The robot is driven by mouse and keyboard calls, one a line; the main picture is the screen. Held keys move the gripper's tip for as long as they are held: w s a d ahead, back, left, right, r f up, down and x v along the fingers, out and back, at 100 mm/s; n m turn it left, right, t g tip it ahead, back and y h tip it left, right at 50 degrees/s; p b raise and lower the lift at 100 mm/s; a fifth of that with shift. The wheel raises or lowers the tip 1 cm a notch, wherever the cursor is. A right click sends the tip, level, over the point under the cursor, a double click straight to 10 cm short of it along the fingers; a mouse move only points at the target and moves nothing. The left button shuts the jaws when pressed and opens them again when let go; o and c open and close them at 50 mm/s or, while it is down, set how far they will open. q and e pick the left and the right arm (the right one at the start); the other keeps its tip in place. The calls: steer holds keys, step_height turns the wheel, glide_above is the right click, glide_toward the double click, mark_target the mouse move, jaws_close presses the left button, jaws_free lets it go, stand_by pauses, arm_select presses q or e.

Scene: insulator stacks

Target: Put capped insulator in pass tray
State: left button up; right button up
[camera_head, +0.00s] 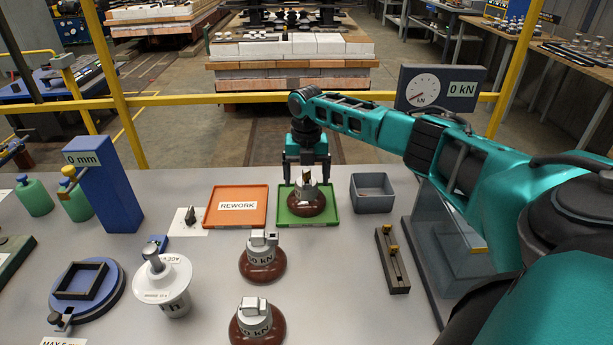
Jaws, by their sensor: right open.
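A brown insulator (306,206) with a grey metal cap sits upright in the green tray (331,220), right of the orange tray marked REWORK. My right gripper (307,179) points down over this insulator, its open fingers on either side of the metal cap. Whether the fingers touch the cap is hard to tell. Two more brown insulators with grey caps marked in kN stand on the table, one in the middle (262,262) and one at the front edge of the view (257,325). My left gripper is out of view.
The orange REWORK tray (254,207) is empty. A grey bin (372,193) stands right of the green tray. A white insulator-like piece (162,285), a blue round fixture (87,290) and a blue 0 mm gauge (104,185) stand left. A dark bar fixture (393,262) lies right.

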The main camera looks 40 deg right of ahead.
step_height(320, 180, up, 12)
stand_by(0.4)
stand_by(0.5)
